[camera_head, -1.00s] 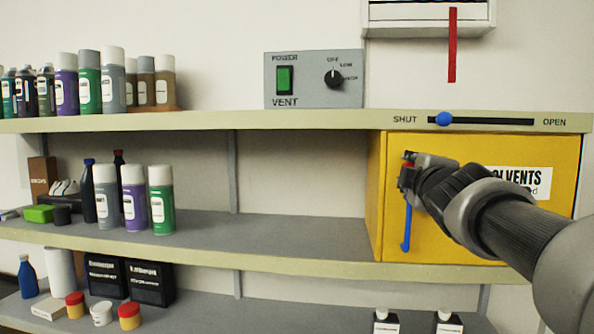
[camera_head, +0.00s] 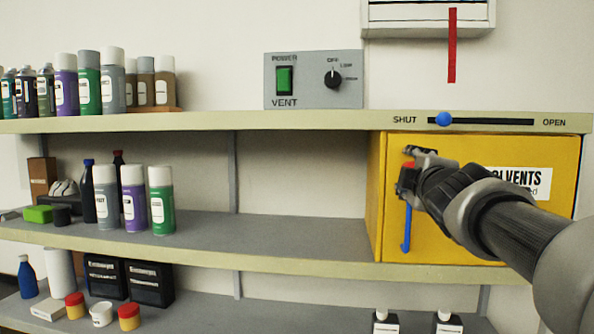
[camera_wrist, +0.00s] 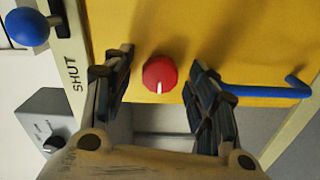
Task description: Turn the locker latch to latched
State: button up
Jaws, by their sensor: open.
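The yellow solvents locker (camera_head: 395,245) is at the right of the middle shelf, its door closed. A round red knob (camera_wrist: 160,75) with a white mark is on its yellow face; I take it for the latch. The mark points to the bottom of the wrist view. My gripper (camera_wrist: 163,85) is open, with one finger on each side of the knob and visible gaps. In the head view my gripper (camera_head: 409,172) covers most of the knob. A blue bar handle (camera_head: 406,230) hangs just below; it also shows in the wrist view (camera_wrist: 262,92).
A blue slider knob (camera_head: 443,119) sits near SHUT on the shelf edge above the locker. A grey vent box (camera_head: 300,95) stands on the top shelf. Spray cans (camera_head: 133,205) stand on the middle shelf at left.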

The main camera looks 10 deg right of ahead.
jog(key=v, duration=0.7)
jog(key=shift+s, duration=0.3)
jog(key=shift+w, duration=0.1)
jog(key=s+a+f+m+g+b, duration=0.25)
jog(key=s+f, duration=0.25)
jog(key=f, duration=0.4)
jog(key=s+a+f+m+g+b, duration=0.1)
jog(key=s+f+m+g+b, duration=0.2)
jog(key=f, duration=0.7)
jog(key=s+a+f+m+g+b, duration=0.1)
jog(key=s+a+f+m+g, duration=0.1)
jog(key=s+f+m, duration=0.5)
jog(key=s+a+f+g+y+b, duration=0.1)
jog(key=s+a+f, duration=0.3)
jog(key=f, duration=0.5)
jog(key=s+a+f+g+y+b, duration=0.1)
jog(key=s+a+f+g+y, duration=0.3)
jog(key=s+f, duration=0.4)
notch_tip(320, 180, down, 2)
jog(key=shift+a+f+b, duration=0.1)
jog(key=shift+a+b, duration=0.2)
jog(key=shift+a, duration=0.35)
jog(key=shift+s, duration=0.15)
